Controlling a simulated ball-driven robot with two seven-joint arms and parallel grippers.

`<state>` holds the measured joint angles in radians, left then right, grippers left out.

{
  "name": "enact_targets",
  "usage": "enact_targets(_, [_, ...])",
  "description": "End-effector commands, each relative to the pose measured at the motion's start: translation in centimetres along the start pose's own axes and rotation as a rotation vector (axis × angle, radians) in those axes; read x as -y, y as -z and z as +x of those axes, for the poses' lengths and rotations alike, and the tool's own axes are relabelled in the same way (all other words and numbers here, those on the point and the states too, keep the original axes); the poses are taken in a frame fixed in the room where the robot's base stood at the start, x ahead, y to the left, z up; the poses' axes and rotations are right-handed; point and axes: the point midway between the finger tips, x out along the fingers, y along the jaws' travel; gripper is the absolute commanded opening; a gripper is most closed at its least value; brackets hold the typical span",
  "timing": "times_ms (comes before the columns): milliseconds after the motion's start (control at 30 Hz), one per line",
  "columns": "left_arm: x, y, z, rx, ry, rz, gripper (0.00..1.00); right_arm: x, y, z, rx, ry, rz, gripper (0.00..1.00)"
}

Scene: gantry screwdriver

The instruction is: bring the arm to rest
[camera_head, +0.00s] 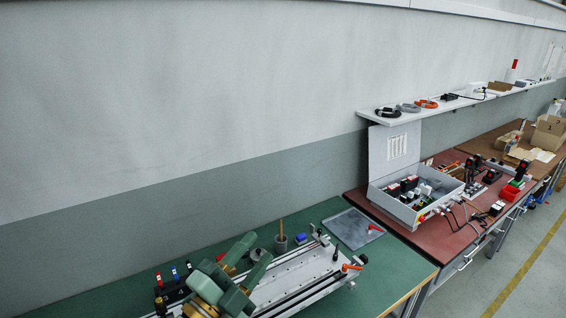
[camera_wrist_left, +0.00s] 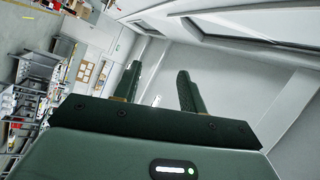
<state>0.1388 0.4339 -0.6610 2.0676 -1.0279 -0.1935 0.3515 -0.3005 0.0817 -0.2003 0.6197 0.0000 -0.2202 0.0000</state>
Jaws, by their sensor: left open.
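My left gripper (camera_head: 258,247) is open above the green workbench (camera_head: 402,268), at the lower left of the head view. Its two green fingers point up and to the right and stand apart. In the left wrist view the same fingers (camera_wrist_left: 159,70) show spread, with nothing between them. Below it is a long grey metal rail fixture (camera_head: 305,278) with orange-red levers, partly hidden by my arm. My right gripper is not in view.
A rack (camera_head: 172,294) with coloured handles stands at the lower left, close to my arm. A grey cup (camera_head: 281,245), a blue block (camera_head: 300,239) and a grey mat (camera_head: 347,231) lie behind the rail. An open control box (camera_head: 412,204) stands on the red bench.

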Motion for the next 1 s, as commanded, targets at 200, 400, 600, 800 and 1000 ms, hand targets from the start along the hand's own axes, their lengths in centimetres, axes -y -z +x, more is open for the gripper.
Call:
enact_targets(200, [0.2,-11.2,-12.6,0.829,0.024,-0.204,0.41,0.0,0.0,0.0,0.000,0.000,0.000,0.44])
enact_targets(400, [-2.8,-13.5,-23.3,1.233,-0.181,-0.270,0.41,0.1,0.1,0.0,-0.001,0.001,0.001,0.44])
enact_targets(600, [-4.8,-12.4,-32.1,1.486,-0.418,-0.307,0.41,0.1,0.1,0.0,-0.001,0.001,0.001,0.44])
enact_targets(800, [-13.3,-15.1,-33.7,1.496,-0.519,-0.379,0.41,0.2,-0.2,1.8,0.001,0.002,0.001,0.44])
enact_targets(1000, [-24.0,-17.7,-36.5,1.498,-0.609,-0.490,0.41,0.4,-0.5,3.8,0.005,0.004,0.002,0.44])
